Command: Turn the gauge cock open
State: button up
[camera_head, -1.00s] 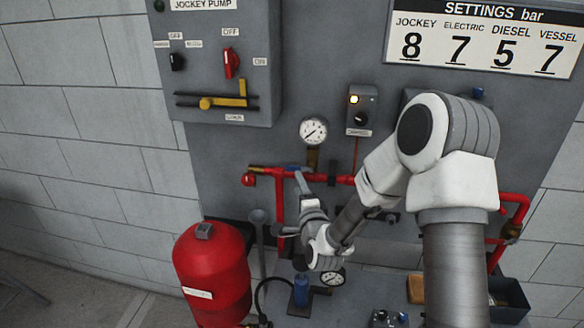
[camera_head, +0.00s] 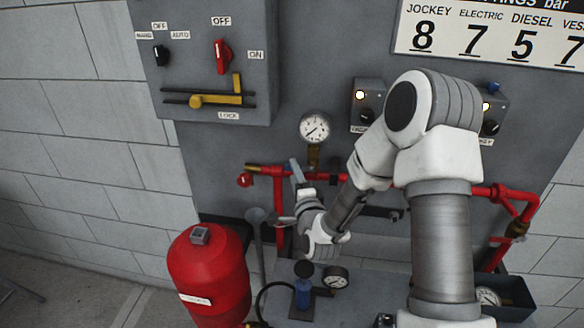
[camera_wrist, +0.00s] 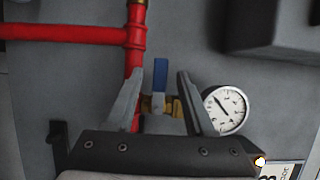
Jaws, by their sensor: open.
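The gauge cock is a brass valve (camera_wrist: 158,104) with a blue lever (camera_wrist: 160,74). In the wrist view it sits between the red pipe and a round white gauge (camera_wrist: 226,110). The lever points up in that picture, across the brass line to the gauge. My gripper (camera_wrist: 160,84) is open, one finger on each side of the lever and cock, with visible gaps; contact cannot be told. In the head view the gauge (camera_head: 314,127) stands on a brass stem (camera_head: 313,156) above the red pipe, and my gripper (camera_head: 297,170) reaches up at that pipe, largely hiding the lever.
A red pipe (camera_wrist: 70,33) runs close by the cock. A red tank (camera_head: 208,275) stands at lower left. A control box (camera_head: 205,60) hangs at upper left, and a small box (camera_head: 367,104) sits right of the gauge. A lower gauge (camera_head: 335,278) is under my arm.

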jog(key=shift+w, duration=0.25)
grip_shut()
dwell(0.3)
dwell(1.1)
